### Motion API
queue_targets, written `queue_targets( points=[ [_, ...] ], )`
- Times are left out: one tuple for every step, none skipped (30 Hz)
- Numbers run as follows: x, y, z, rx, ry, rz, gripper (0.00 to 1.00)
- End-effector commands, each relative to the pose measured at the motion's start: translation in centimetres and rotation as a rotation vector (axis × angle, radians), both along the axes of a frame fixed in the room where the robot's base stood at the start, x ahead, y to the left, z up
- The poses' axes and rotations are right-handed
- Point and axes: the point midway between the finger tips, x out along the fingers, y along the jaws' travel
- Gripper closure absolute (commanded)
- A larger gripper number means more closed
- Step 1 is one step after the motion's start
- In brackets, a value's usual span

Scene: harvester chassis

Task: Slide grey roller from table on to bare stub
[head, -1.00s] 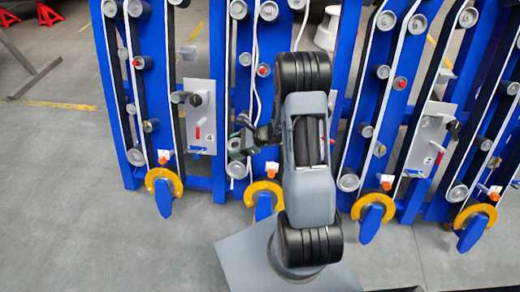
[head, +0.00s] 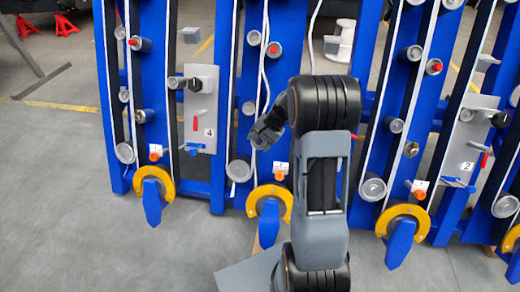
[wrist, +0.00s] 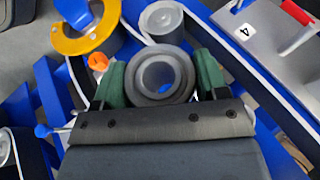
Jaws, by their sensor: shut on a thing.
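My gripper (wrist: 161,80) is shut on the grey roller (wrist: 143,82), a hollow ring held between its two green fingers in the wrist view. The roller's open end faces the camera and blue shows through its hole. In the head view my gripper (head: 263,136) is in front of the blue beam with the 3 tag. The held roller cannot be made out there. I cannot pick out the bare stub for certain; the arm and gripper cover part of that beam.
A mounted grey roller (wrist: 162,19) is just beyond the held one. Beside the gripper stands the grey plate marked 4 (head: 201,108), with a red handle. Yellow rings (head: 269,203) with blue tips line the bottom of the blue frame. Open floor lies at left.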

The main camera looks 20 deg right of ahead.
Motion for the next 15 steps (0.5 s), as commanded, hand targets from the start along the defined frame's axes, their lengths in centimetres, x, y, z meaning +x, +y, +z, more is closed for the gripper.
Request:
queue_targets(
  points=[
    [0.17,-0.27,-0.32,-0.007,-0.014,0.009,0.76],
    [0.22,-0.37,-0.32,-0.010,-0.018,0.015,0.76],
    [0.27,-0.48,-0.30,-0.015,-0.024,0.020,0.76],
    [0.30,-0.55,-0.30,-0.016,-0.026,0.024,0.76],
    [0.32,-0.61,-0.28,-0.018,-0.029,0.027,0.76],
    [0.35,-0.66,-0.25,-0.020,-0.032,0.030,0.76],
    [0.36,-0.69,-0.24,-0.021,-0.033,0.031,0.76],
    [0.36,-0.70,-0.22,-0.021,-0.033,0.032,0.76],
    [0.36,-0.71,-0.19,-0.021,-0.033,0.032,0.76],
    [0.36,-0.72,-0.18,-0.021,-0.033,0.032,0.76],
    [0.36,-0.71,-0.17,-0.021,-0.033,0.032,0.76],
    [0.36,-0.71,-0.17,-0.021,-0.033,0.032,0.76],
    [0.35,-0.70,-0.17,-0.021,-0.033,0.032,0.76],
    [0.35,-0.70,-0.17,-0.021,-0.033,0.032,0.76],
    [0.35,-0.70,-0.17,-0.021,-0.033,0.032,0.76]
  ],
)
